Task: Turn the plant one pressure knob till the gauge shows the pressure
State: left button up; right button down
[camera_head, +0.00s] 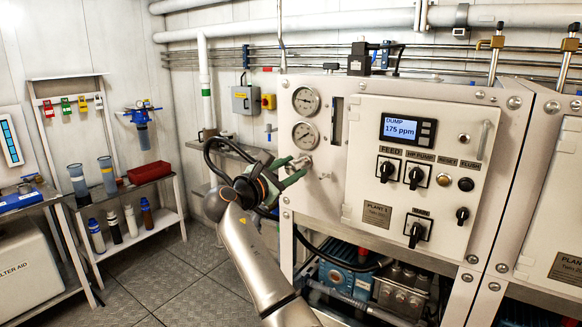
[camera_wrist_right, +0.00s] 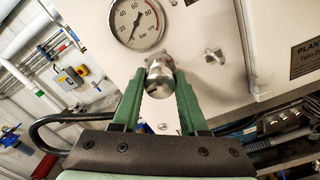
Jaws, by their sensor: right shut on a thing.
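The pressure knob (camera_wrist_right: 159,76) is a round silver metal knob on the front of the plant one panel (camera_head: 340,215). My right gripper (camera_head: 297,170) has its green fingers closed around the knob, one on each side, as the right wrist view also shows. The lower of two round gauges (camera_head: 305,135) sits just above the gripper. In the right wrist view a gauge (camera_wrist_right: 136,20) with a scale up to 100 shows above the knob. Its thin needle appears to point to the lower left, near the low end; the exact reading is unclear. My left gripper is not in view.
A display (camera_head: 408,130) reads DUMP 175 ppm, above several black rotary switches. A second silver fitting (camera_wrist_right: 214,56) sticks out right of the knob. A black hose (camera_wrist_right: 45,130) curves close to the gripper. Shelves with a red tray (camera_head: 149,172) stand at the left.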

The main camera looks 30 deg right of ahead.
jog(key=m, duration=0.3)
jog(key=shift+f, duration=0.1)
jog(key=m+b, duration=0.1)
jog(key=m, duration=0.2)
jog(key=shift+m+b, duration=0.3)
jog(key=m+b, duration=0.1)
jog(key=m, duration=0.2)
jog(key=shift+f+m+b, duration=0.1)
jog(key=shift+m+b, duration=0.2)
jog(key=shift+b, duration=0.05)
jog(key=m+b, duration=0.2)
jog(key=m, duration=0.1)
jog(key=shift+m, duration=0.3)
jog(key=shift+m+b, duration=0.35)
jog(key=shift+m, duration=0.55)
jog(key=shift+m+b, duration=0.5)
jog(key=shift+m, duration=0.5)
jog(key=shift+m+b, duration=0.3)
jog(key=shift+m, duration=0.5)
